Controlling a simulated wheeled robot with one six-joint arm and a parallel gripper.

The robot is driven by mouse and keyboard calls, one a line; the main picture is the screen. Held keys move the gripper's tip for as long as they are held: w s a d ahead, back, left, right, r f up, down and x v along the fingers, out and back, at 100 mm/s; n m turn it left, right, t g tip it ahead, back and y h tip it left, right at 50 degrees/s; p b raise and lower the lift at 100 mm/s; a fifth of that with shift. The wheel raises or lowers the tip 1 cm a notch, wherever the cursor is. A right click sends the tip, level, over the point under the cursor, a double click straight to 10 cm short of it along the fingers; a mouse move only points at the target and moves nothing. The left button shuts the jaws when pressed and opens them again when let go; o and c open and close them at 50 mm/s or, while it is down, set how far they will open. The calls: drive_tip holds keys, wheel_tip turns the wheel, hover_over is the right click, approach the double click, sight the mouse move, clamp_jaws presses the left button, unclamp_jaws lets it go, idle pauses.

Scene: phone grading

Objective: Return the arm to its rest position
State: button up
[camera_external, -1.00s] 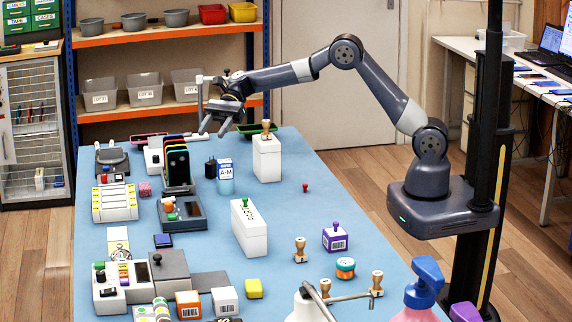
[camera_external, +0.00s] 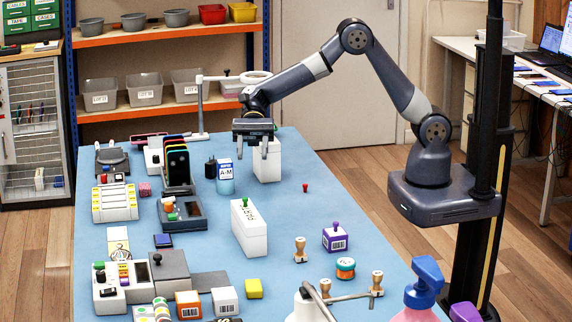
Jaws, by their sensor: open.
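My gripper (camera_external: 254,148) points down above the blue table, in front of the white box (camera_external: 268,163) at the far end. Its two fingers are apart and nothing shows between them. It covers the top of that box, so the wooden stamp there is hidden. I cannot tell whether the fingers touch the box. My arm (camera_external: 355,36) is bent high at the elbow and reaches left from its base at the right.
On the blue table (camera_external: 300,270), a phone rack (camera_external: 177,165), an A-M box (camera_external: 225,175), a second white box (camera_external: 249,228) and a purple box (camera_external: 335,239) stand near. A white ring-topped stand (camera_external: 200,105) rises behind the gripper. The table's right middle is mostly clear.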

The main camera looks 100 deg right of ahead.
drive_tip(key=s+a+f+n+g+p, duration=0.1)
drive_tip(key=s+a+n+g+p, duration=0.2)
drive_tip(key=s+a, duration=0.8)
drive_tip(key=shift+s+a+n+g+y, duration=0.15)
drive_tip(key=shift+a+n+g+y, duration=0.2)
drive_tip(key=shift+a+g, duration=0.35)
idle(0.5)
